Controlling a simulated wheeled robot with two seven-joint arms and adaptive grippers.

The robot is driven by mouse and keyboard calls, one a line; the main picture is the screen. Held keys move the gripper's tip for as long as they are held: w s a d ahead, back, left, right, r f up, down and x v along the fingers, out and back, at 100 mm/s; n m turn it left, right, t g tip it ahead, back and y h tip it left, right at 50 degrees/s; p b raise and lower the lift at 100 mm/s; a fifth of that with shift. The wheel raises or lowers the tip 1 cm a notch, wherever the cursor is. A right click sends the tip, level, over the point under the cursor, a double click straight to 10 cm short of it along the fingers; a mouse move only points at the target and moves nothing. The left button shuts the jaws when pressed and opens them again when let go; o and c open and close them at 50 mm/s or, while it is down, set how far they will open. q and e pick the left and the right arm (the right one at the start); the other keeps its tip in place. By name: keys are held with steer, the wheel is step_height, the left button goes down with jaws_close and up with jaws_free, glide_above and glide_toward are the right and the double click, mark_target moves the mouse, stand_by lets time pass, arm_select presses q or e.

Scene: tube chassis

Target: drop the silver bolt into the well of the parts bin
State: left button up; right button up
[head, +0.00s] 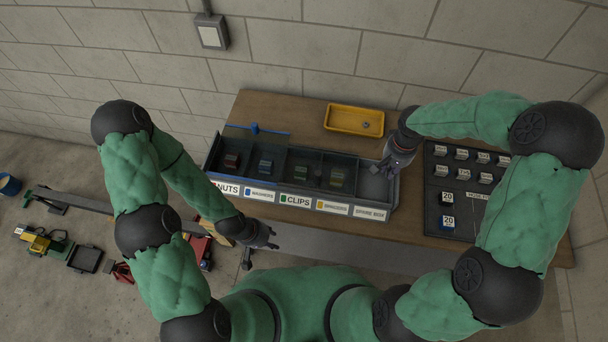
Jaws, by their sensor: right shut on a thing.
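The parts bin (318,207) is a long dark tray on the wooden table, with labelled wells along its front. The labels read nuts, washers, clips, spacers and, at the right end, what looks like spare bolt. My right gripper (381,169) is over the right-end well, pointing down and left. It is shut on a small greyish piece, apparently the silver bolt (374,169), mostly hidden by the fingers. My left gripper (274,239) is low in front of the bin, away from it.
A yellow tray (334,129) with a small grey round part stands behind the bin. A dark board (433,209) with several labelled blocks lies on the right. A blue bucket (10,185) and several loose items are on the floor at left.

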step_height(320, 180, down, 5)
steer(key=b, duration=0.2)
steer(key=shift+b, duration=0.4)
steer(key=o, duration=1)
steer(key=shift+c, duration=0.2)
step_height(320, 180, up, 12)
